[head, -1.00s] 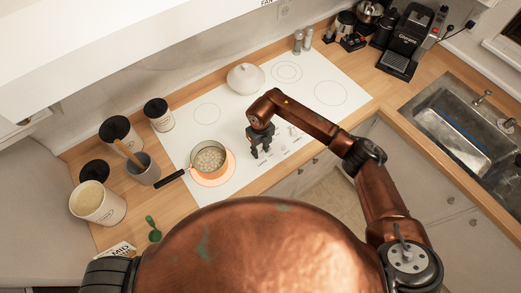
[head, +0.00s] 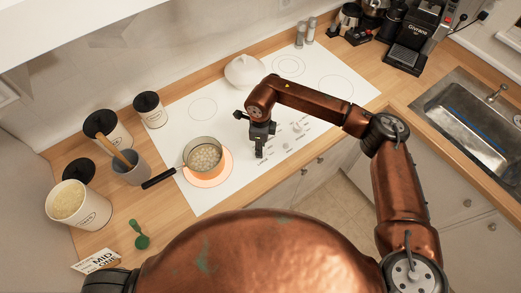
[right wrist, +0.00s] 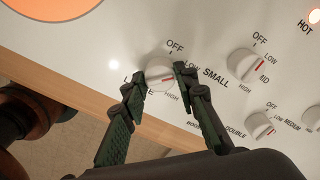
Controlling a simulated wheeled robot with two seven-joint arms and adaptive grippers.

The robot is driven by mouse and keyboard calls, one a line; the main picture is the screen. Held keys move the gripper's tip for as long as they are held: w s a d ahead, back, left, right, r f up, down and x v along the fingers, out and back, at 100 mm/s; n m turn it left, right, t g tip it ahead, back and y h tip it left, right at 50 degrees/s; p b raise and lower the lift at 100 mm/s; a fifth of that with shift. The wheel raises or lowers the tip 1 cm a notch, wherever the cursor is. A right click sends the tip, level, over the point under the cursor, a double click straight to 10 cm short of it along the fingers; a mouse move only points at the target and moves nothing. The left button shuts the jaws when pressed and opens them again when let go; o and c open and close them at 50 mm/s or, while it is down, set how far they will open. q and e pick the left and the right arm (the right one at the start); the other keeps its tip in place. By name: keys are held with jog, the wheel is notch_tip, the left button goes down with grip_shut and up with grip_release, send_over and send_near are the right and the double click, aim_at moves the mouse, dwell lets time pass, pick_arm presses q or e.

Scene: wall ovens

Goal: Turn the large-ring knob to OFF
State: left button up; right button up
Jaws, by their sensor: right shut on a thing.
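The large-ring knob (right wrist: 160,75) is white with a red mark on its face, pointing to the right and slightly down, away from OFF. The label below its left side is partly hidden by a finger and reads "L...E". My right gripper (right wrist: 161,77) has one finger on each side of this knob and is shut on it. In the head view my right gripper (head: 260,153) points down at the front of the white cooktop (head: 208,136), where it hides the knob. My left gripper is not in view.
A saucepan (head: 203,155) sits on a glowing orange ring left of my gripper, its handle pointing left. Other knobs (right wrist: 247,66) lie just right of the gripped one. A white lidded pot (head: 245,72) stands behind. Canisters (head: 78,205) line the left counter.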

jog(key=n+b, duration=0.2)
jog(key=n, duration=0.1)
jog(key=n+b, duration=0.1)
jog(key=b, duration=0.1)
jog(key=shift+f+n, duration=0.25)
jog(key=shift+n, duration=0.05)
jog(key=n+b, duration=0.2)
jog(key=shift+r+n+b, duration=0.1)
jog(key=shift+n+b, duration=0.2)
jog(key=shift+n, duration=0.1)
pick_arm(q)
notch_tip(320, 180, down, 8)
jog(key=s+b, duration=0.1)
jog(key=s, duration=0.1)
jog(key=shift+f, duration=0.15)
pick_arm(e)
jog(key=shift+r+n, duration=0.1)
jog(key=shift+n, duration=0.7)
jog(key=o, duration=1.2)
jog(key=shift+c, duration=0.2)
jog(key=shift+r, duration=0.1)
notch_tip(320, 180, up, 12)
